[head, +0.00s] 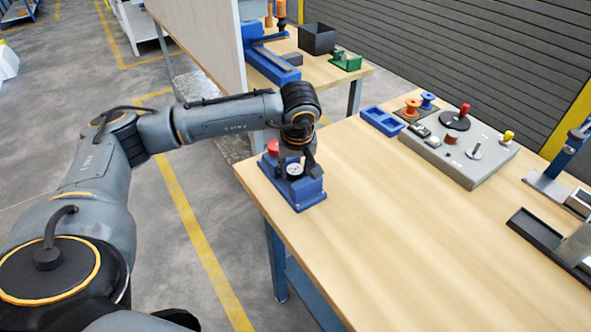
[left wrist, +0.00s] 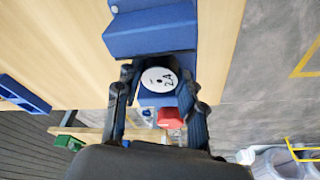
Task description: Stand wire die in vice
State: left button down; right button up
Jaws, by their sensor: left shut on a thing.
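The blue vice (head: 305,197) stands at the near left corner of the wooden table, with a red knob (head: 272,147). My left gripper (head: 298,166) reaches down over the vice and is shut on the wire die (head: 294,170). The die is a dark-rimmed disc with a white face marked 2.4. In the left wrist view the die (left wrist: 160,79) sits between the two fingers, over the gap between the blue vice blocks (left wrist: 150,38). Whether its lower edge rests in the vice is hidden. My right gripper is out of view.
A grey board (head: 455,157) with knobs and spools lies farther back, beside a blue tray (head: 382,121). A dark tray (head: 537,235) and a blue stand (head: 565,155) are at the right. The middle of the table is clear.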

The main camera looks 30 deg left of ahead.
pick_arm(q)
jog(key=shift+f, duration=0.75)
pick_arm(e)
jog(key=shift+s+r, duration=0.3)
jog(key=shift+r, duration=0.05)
pick_arm(q)
jog(key=shift+f, duration=0.25)
jog(key=c, duration=1.1)
grip_release()
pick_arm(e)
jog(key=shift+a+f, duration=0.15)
pick_arm(q)
jog(key=shift+r, duration=0.2)
jog(key=shift+b+v, duration=1)
jog(key=shift+v, duration=5.05)
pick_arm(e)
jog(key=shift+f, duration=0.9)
